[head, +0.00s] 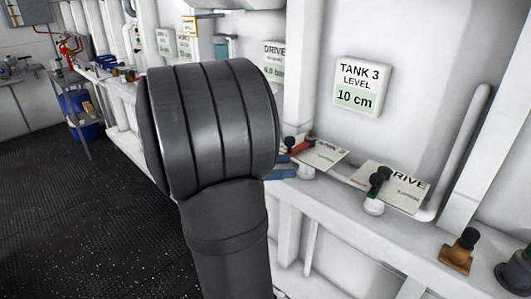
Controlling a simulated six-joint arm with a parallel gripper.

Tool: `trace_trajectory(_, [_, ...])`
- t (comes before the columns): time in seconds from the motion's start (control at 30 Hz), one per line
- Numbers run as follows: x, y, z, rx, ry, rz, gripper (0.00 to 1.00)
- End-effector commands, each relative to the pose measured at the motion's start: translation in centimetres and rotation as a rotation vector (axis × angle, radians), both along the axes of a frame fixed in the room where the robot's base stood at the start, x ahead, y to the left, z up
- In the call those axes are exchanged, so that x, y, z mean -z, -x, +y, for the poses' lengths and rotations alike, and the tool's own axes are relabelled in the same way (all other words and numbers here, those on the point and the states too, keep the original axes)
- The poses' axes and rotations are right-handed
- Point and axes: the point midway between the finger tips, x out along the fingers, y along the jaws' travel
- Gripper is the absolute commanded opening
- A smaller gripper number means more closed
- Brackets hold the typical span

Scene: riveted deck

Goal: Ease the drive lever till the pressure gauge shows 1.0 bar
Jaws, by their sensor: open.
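The drive lever (377,184) has a dark handle with some green and a white round base. It stands on the white ledge at the left edge of a plate (405,194) reading "DRIVE", its first letter partly covered. On the wall behind my arm, a white display (273,62) is headed "DRIVE". My arm covers part of it, and its green number field is too small and cut off to read surely. My gripper does not show; my large dark arm link fills the middle of the view.
A red-handled lever (301,147) stands by a "TANK 3" plate (320,153), left of the drive lever. The wall display (358,87) reads "TANK 3 LEVEL 10 cm". A brass fitting (459,251) sits on the ledge at right. A white pipe (465,145) rises behind.

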Motion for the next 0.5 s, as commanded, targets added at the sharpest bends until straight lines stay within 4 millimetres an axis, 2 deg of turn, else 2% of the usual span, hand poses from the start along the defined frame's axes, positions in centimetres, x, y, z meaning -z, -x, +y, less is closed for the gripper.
trace_trajectory(0.2, [0.2,-3.8,1.9,-0.069,-0.019,0.019,0.46])
trace_trajectory(0.5, [0.3,-6.4,3.3,-0.120,-0.029,0.032,0.46])
